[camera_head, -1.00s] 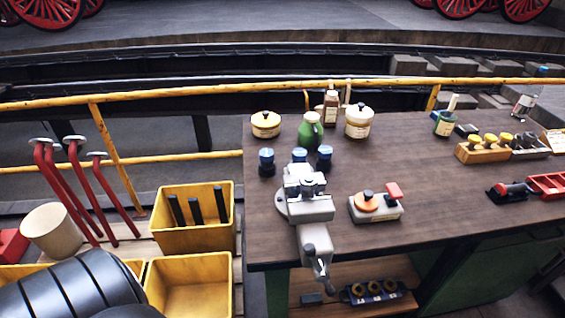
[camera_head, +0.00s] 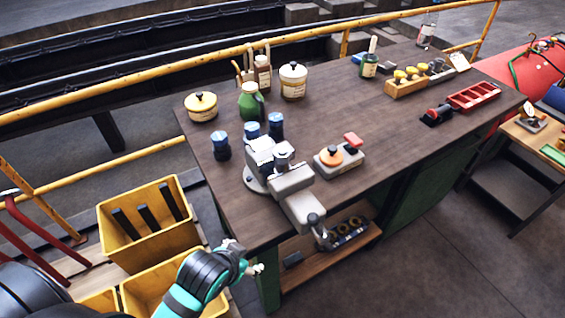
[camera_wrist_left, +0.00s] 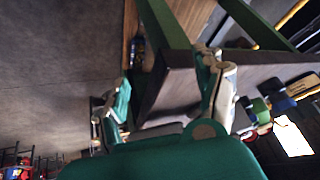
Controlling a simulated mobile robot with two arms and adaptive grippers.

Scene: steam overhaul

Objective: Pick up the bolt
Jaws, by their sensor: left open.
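I cannot make out a bolt for certain in either view. My left gripper (camera_head: 248,260) is in the lower middle of the head view, beside the near left corner of the workbench (camera_head: 400,130) and by the yellow bins. It is open with nothing seen between its fingers. In the left wrist view the open gripper (camera_wrist_left: 162,95) has its fingers apart, with a bench edge and green legs beyond. A grey vise (camera_head: 290,185) is fixed at the bench's near left edge. My right gripper is not in view.
Yellow bins (camera_head: 187,218) stand left of the bench, one holding dark bars. Blue-capped jars (camera_head: 221,146), a green bottle (camera_head: 250,101) and cream pots (camera_head: 292,80) stand behind the vise. A lower shelf (camera_head: 325,257) holds a small rack. The bench's middle is largely clear.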

